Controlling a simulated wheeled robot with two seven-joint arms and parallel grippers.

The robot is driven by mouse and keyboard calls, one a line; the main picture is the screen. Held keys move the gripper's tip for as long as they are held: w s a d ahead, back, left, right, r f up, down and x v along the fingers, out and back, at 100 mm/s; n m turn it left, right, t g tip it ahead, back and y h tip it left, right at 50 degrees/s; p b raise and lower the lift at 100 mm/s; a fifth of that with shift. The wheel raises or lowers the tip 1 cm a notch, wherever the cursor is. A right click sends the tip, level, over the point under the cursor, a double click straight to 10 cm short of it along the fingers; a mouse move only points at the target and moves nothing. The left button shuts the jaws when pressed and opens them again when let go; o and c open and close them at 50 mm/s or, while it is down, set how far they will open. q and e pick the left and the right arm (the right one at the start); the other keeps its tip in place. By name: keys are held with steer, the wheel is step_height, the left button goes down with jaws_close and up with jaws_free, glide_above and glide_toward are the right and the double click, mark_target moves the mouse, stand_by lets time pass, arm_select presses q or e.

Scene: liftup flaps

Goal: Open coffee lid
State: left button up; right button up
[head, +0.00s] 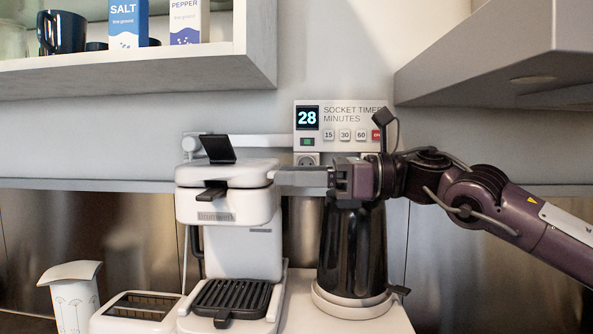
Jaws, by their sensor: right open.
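The white coffee machine (232,240) stands left of centre on the counter. Its white lid (232,172) lies flat on top, with a thin seam below it. A black tab (218,149) stands up, tilted, at the top of the lid. My right gripper (277,177) comes in from the right with its fingers pointing left, at the lid's right edge. It is open, though its fingers overlap in this view. I cannot tell whether the fingertips touch the lid. My left gripper is not in view.
A black kettle (352,255) stands on its white base under my right gripper. A socket timer (338,125) reading 28 hangs on the wall behind. A white toaster (137,306) and a white cup-like container (72,295) stand left. Shelves (140,72) hang above on both sides.

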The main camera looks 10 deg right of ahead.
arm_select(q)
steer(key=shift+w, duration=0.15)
arm_select(e)
jaws_close()
steer(key=shift+r, duration=0.1)
